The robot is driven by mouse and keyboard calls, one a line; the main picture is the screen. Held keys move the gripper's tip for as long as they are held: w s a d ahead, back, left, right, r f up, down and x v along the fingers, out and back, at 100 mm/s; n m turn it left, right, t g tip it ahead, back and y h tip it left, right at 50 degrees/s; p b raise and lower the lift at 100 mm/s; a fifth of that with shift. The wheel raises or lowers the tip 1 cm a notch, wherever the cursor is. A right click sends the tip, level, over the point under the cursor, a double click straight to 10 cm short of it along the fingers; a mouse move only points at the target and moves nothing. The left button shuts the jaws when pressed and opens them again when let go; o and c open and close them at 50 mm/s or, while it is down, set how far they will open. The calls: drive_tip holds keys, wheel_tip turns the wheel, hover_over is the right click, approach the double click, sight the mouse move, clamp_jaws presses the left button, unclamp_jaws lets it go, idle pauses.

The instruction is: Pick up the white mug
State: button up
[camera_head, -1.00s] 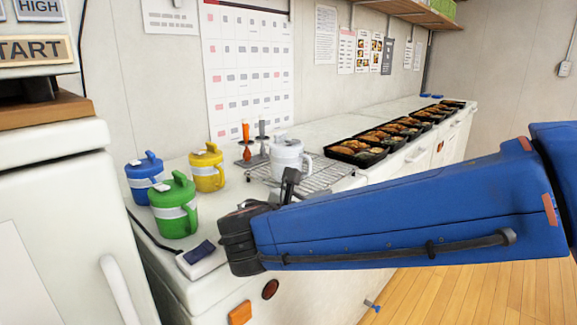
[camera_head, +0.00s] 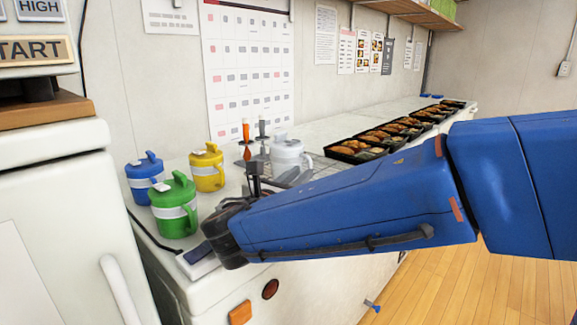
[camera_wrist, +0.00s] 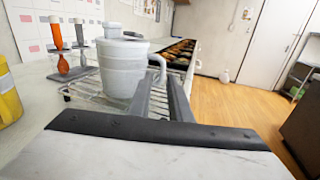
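The white mug (camera_head: 287,155) has a lid and stands upright on a wire rack on the counter. It also shows close up in the wrist view (camera_wrist: 120,68), with its handle on the right side. My gripper (camera_head: 262,172) is in front of the mug, at its lower left in the head view. In the wrist view its two fingers (camera_wrist: 162,82) are apart, with a gap between them. The handle shows above and beyond this gap. Whether the fingertips reach around the handle, I cannot tell. Nothing is held.
The wire rack (camera_wrist: 82,94) lies under the mug. Blue (camera_head: 143,170), yellow (camera_head: 208,173) and green (camera_head: 173,213) mugs stand at the left. An orange tube (camera_wrist: 57,38) on a stand is beside the white mug. Filled bento trays (camera_head: 350,157) line the counter behind.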

drive_tip(key=x, duration=0.4)
drive_tip(key=shift+w+d, duration=0.1)
drive_tip(key=shift+w, duration=0.1)
drive_tip(key=shift+x, duration=2.65)
drive_tip(key=shift+s+d+r, duration=0.1)
drive_tip(key=shift+r, duration=0.05)
clamp_jaws()
